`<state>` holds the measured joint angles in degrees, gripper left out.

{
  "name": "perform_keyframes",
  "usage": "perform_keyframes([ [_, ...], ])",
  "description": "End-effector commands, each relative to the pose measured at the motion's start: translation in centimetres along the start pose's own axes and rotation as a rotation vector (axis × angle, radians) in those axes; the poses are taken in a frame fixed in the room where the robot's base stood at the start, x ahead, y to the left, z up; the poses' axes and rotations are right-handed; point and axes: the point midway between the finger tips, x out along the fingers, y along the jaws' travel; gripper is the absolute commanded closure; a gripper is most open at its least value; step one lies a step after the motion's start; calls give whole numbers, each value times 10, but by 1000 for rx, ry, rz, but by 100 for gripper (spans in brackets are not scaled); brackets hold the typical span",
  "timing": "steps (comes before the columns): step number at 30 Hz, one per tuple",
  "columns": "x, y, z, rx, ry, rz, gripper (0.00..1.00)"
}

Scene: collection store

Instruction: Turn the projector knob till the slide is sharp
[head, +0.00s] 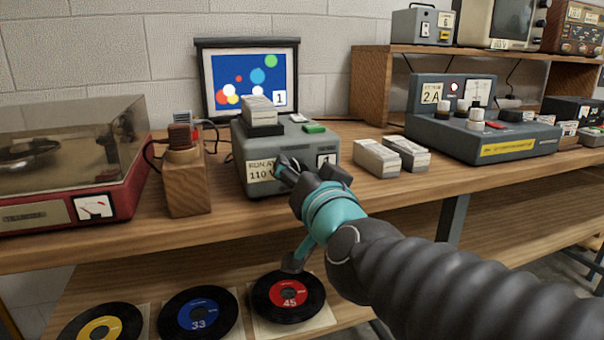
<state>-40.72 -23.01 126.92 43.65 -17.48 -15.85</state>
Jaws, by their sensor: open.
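The grey slide projector (240,133) stands on the wooden bench, with a stack of slides on top and a green button on its top face. The screen (248,76) behind it shows a slide of coloured discs on blue with a "1" label; the disc edges look clear at this size. My gripper (284,166) is at the projector's front face, beside the "RUN AT 110" label, with its fingers open. The gripper covers part of that face. I cannot make out the knob, and I cannot tell whether the fingers touch it.
A red record player (72,205) and a wooden block (186,185) holding a dark-topped item stand left. White slide boxes (376,158) and a grey control console (470,140) stand right. Records (200,312) lie on the lower shelf. Open bench lies in front of the slide boxes.

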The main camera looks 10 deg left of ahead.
Motion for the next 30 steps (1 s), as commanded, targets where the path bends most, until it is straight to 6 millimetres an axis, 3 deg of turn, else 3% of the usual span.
perform_keyframes([
  [8, -17, -1, -1, 1, 3, -2, 41],
  [21, -83, -1, -1, 3, 3, -4, 41],
  [30, -114, -1, 0, 1, 2, -3, 41],
])
